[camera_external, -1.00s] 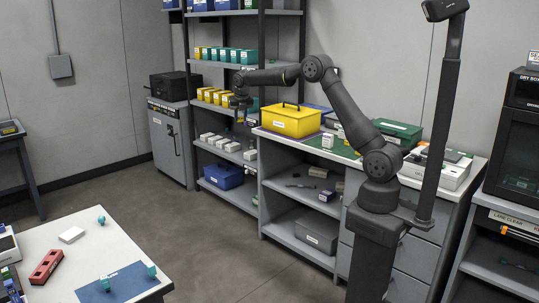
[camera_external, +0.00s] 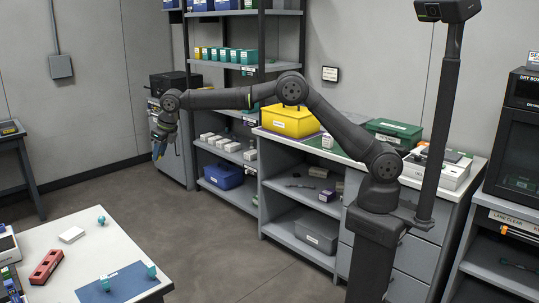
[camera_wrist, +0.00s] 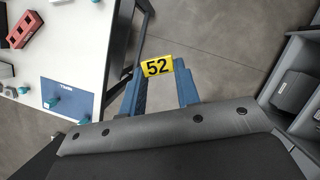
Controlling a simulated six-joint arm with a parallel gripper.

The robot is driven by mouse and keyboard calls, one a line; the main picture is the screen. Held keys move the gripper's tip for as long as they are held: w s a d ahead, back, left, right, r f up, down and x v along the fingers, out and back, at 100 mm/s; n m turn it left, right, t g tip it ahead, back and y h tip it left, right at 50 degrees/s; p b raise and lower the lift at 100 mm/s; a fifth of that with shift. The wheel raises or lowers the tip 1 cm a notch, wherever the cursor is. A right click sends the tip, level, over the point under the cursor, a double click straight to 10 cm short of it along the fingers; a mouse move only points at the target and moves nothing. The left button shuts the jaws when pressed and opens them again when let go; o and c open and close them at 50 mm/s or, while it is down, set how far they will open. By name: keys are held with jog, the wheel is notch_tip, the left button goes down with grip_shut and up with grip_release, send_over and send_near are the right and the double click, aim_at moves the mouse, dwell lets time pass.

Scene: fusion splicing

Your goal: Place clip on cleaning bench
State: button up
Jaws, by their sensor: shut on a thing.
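My gripper (camera_external: 158,152) hangs fingers-down from the outstretched arm, above the open floor and behind the white table, in the external view. In the wrist view my gripper (camera_wrist: 158,72) has its two blue fingers shut on a yellow clip with the number 52 (camera_wrist: 157,66). The clip sits across the fingertips, clear of any surface. In the external view it is too small to make out fully. A white-topped table (camera_external: 128,238) stands at the lower left and also shows at the left of the wrist view (camera_wrist: 85,28). I cannot tell for sure which surface is the cleaning bench.
The white table carries a red block (camera_external: 46,267), a white pad (camera_external: 72,235), a blue mat (camera_external: 120,288) and small teal pieces (camera_external: 101,220). A shelf rack with bins and a counter with a yellow box (camera_external: 290,120) stand behind. The floor between is clear.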

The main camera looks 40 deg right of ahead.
jog(key=s+a+n+y, duration=0.1)
jog(key=s+a+n, duration=0.2)
jog(key=s+a, duration=0.75)
send_over(131, 254)
jog(key=s+d, duration=0.1)
jog(key=shift+g, duration=0.3)
notch_tip(131, 254, down, 19)
jog(key=shift+r, duration=0.15)
jog(key=shift+f, duration=2)
jog(key=shift+f, duration=0.15)
jog(key=o, duration=0.9)
jog(key=v, duration=1.2)
